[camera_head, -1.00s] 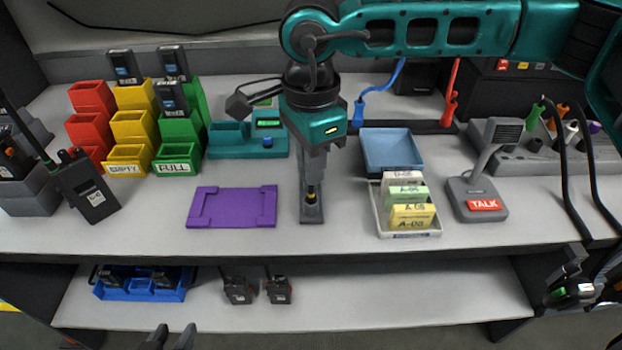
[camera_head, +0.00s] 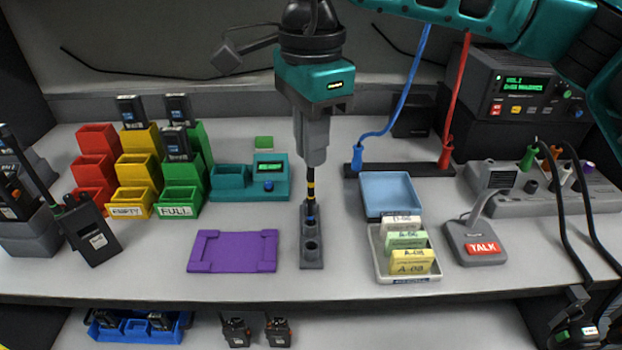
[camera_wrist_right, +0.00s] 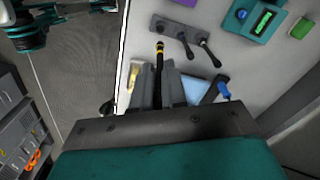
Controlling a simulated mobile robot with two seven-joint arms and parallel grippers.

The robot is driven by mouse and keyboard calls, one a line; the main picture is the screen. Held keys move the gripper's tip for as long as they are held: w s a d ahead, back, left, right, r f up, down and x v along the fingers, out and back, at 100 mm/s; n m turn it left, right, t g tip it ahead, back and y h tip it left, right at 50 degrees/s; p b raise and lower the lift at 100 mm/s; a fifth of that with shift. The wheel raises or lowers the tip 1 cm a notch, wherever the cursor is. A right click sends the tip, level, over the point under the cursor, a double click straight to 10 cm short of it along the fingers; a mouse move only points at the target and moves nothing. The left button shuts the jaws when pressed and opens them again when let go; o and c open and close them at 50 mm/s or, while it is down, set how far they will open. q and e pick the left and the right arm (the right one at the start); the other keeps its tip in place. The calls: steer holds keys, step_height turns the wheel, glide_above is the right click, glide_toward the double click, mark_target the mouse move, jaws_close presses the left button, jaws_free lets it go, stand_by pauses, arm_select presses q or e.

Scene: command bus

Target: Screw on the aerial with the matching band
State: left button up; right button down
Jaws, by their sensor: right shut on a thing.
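My right gripper (camera_head: 313,163) points down, shut on a thin black aerial (camera_head: 311,187) with a yellow band. The aerial stands upright, above or at the far end of a dark grey aerial stand (camera_head: 311,254); I cannot tell whether its tip is clear. The front socket looks empty, and a blue band shows farther back. The right wrist view shows the yellow-banded aerial (camera_wrist_right: 159,62) between the fingers, with two more dark aerials near the stand. A black handheld radio (camera_head: 92,232) leans at the left; no coloured band is readable on it. My left gripper is out of view.
A purple frame (camera_head: 233,265) lies left of the stand. A card tray (camera_head: 408,279), blue tray (camera_head: 388,182) and TALK microphone (camera_head: 478,243) are on the right. Coloured bins (camera_head: 135,185) stand at back left. Two radios (camera_head: 236,331) sit on the lower shelf.

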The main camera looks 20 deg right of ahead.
step_height(320, 180, up, 8)
steer(key=shift+r+p, duration=0.1)
steer(key=shift+p, duration=0.3)
